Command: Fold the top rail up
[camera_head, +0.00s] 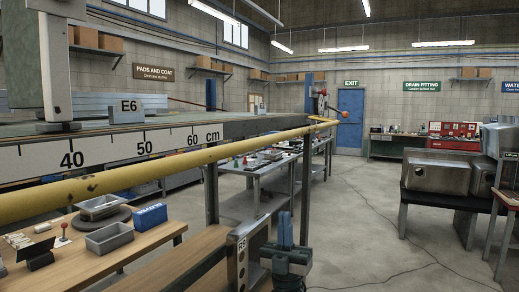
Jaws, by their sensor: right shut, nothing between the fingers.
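A long yellow rail (150,174), scuffed in places, runs from the left edge towards the back, alongside a bench edge with a white centimetre scale (120,148). Its far end bends near an orange knob (345,114). The rail's near end is outside the picture. My right gripper (285,230), with blue fingers, is at the bottom middle. It is shut and empty, pointing up, below the rail in the picture and apart from it. My left gripper does not show.
A grey post (237,262) stands just left of my right gripper. A wooden table (150,238) with trays is at lower left. Steel sinks (437,172) stand on a dark bench at right. The concrete floor (385,235) between is clear.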

